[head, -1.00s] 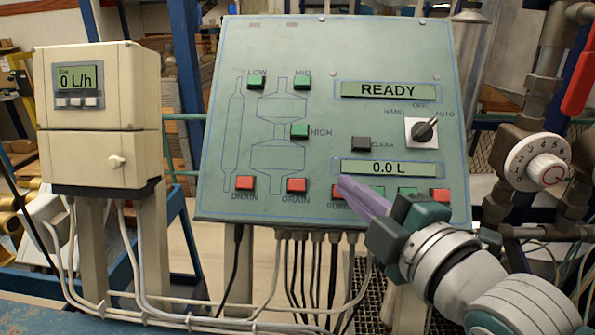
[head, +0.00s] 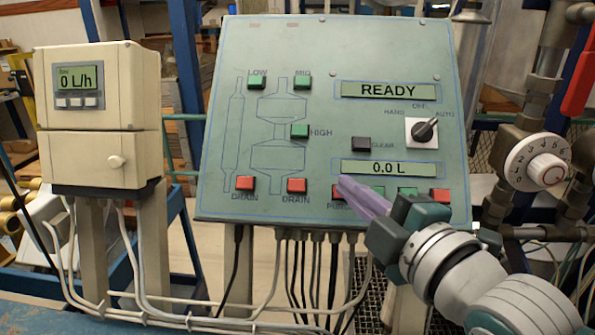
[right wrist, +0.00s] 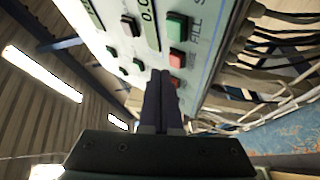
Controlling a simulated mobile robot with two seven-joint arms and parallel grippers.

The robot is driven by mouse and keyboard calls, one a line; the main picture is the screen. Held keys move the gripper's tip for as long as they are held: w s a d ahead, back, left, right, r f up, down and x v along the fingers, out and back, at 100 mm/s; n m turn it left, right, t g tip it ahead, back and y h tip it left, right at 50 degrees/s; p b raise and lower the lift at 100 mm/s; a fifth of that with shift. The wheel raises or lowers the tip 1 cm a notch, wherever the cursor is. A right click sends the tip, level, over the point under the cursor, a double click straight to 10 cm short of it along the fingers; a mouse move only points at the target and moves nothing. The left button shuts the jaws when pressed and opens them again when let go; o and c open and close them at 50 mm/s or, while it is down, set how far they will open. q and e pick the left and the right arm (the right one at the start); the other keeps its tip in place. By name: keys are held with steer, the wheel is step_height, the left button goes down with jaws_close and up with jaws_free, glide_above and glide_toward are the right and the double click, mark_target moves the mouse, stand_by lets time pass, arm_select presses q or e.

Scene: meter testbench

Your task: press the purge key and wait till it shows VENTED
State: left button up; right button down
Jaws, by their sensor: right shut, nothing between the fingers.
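The purge key (head: 337,193) is a red square button at the bottom of the green panel, labelled with a word starting "PU". My right gripper (head: 341,182) is shut and empty, its purple fingertips at the key and covering part of it and its label. I cannot tell whether they touch or press it. In the right wrist view the shut fingers (right wrist: 160,75) point at the panel beside red buttons. The upper display (head: 390,90) reads READY. The lower display (head: 389,168) reads 0.0 L. My left gripper is not in view.
Green keys (head: 407,193) and a red key (head: 440,196) sit right of the purge key, partly behind my gripper. Two red drain keys (head: 296,185) are to its left. A black clear key (head: 361,144) and a rotary switch (head: 422,131) are above. Cables hang below the panel.

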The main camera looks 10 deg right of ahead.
stand_by(0.4)
steer(key=shift+w+d+f+b, duration=0.1)
steer(key=shift+w+f+b, duration=0.2)
steer(key=shift+b, duration=0.1)
steer(key=shift+w+f+b, duration=0.25)
steer(key=shift+f+b, duration=0.05)
steer(key=shift+b, duration=0.05)
stand_by(0.5)
steer(key=shift+r, duration=0.15)
steer(key=shift+s+r+p, duration=0.45)
steer(key=shift+s+p, duration=0.1)
steer(key=shift+p, duration=0.35)
